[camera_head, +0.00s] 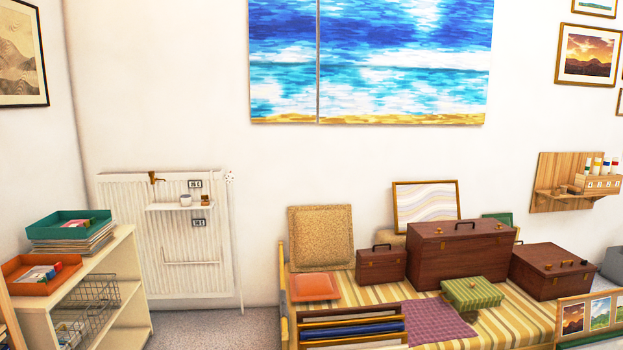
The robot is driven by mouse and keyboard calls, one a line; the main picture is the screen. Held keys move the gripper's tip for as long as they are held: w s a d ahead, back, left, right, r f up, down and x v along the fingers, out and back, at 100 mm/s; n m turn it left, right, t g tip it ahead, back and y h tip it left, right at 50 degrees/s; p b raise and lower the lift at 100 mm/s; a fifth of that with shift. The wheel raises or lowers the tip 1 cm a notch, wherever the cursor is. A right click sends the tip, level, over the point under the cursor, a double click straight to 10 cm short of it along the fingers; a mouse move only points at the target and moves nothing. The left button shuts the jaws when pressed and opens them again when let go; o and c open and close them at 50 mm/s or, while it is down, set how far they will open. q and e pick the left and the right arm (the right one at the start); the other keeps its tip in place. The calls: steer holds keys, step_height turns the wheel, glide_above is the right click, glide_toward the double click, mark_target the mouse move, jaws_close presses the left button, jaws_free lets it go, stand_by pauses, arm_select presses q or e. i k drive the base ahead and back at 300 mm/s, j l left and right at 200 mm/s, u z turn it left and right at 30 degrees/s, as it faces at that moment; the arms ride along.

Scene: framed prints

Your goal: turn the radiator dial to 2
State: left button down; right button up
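The white radiator (166,240) hangs on the wall at the left. A small white dial (229,177) sits at its upper right corner, with a thin pipe running down below it. The marks on the dial are too small to read, so its setting cannot be told. A small white shelf (180,207) on the radiator front holds a white cup (186,199) and a small brown item. Two small dark number plates and a brass-coloured fitting are also on the radiator. Neither of my grippers is in view.
A cream shelf unit (118,262) with a green tray (68,224), an orange tray (36,274) and wire baskets stands left, partly before the radiator. A striped daybed (515,315) with brown cases (461,255) and cushions fills the right. Grey floor (200,328) shows between them.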

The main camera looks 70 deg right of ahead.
mark_target(228, 179)
steer(key=z, duration=1.8)
